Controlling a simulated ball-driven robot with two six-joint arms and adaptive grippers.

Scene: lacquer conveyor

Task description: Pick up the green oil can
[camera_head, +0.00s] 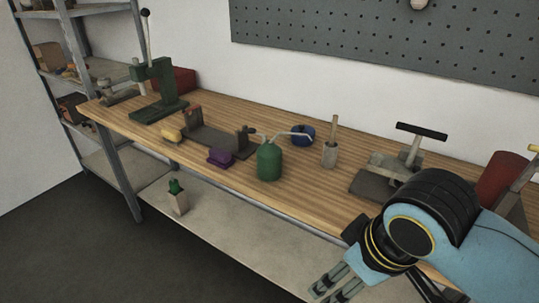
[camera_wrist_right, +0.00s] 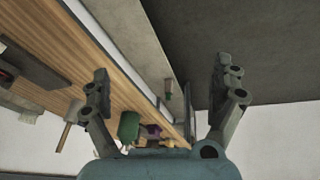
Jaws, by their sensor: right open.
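The green oil can (camera_head: 269,162) stands upright on the wooden workbench near its front edge, with a thin pale spout reaching up to the right. It also shows in the right wrist view (camera_wrist_right: 129,127), between the fingers' directions but some way off, nearer the left finger. My right gripper (camera_head: 336,285) is open and empty, low at the bottom of the head view, in front of the bench and to the right of the can. Its two spread fingers show in the right wrist view (camera_wrist_right: 160,85). My left gripper is not in view.
A pegboard (camera_head: 400,50) hangs behind.

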